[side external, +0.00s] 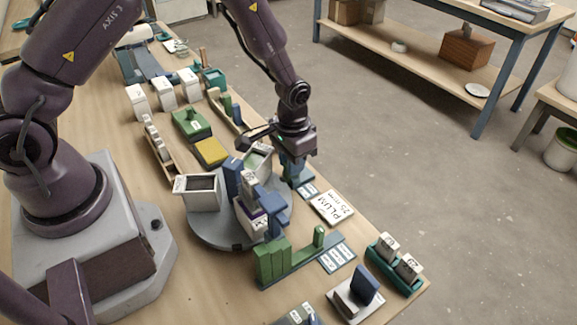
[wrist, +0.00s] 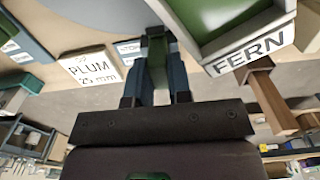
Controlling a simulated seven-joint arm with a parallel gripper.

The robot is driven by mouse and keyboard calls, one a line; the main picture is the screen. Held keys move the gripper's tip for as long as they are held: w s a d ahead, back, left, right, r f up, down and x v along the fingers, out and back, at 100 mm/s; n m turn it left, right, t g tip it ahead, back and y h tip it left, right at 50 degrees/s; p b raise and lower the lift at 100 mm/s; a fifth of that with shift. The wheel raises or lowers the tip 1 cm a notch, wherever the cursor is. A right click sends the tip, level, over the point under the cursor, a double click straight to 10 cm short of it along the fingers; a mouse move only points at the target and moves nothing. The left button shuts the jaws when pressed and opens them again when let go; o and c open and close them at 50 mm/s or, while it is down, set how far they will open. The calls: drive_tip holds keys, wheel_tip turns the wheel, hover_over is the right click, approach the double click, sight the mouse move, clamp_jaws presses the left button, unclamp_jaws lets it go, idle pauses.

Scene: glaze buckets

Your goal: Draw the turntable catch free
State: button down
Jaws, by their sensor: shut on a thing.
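The grey round turntable (side external: 213,238) stands on the bench and carries white buckets. One bucket with dark contents (side external: 203,192) is at its left, a FERN bucket (wrist: 230,32) with green inside at its far side, and another (side external: 250,220) at its near side behind blue parts. My gripper (side external: 291,166) is low at the turntable's far right edge, beside the FERN bucket. In the wrist view its fingers (wrist: 158,66) are shut on a narrow green piece (wrist: 156,44) at the turntable's edge, which looks like the catch. Its lower end is hidden.
A PLUM 25 mm card (side external: 333,207) lies right of the turntable. A green block stand (side external: 285,262) and a green tray with white blocks (side external: 393,268) stand in front. The bench edge is close on the right.

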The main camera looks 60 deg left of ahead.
drive_tip(key=shift+w, duration=0.85)
drive_tip(key=c, duration=1.1)
unclamp_jaws()
wheel_tip(320, 180, up, 7)
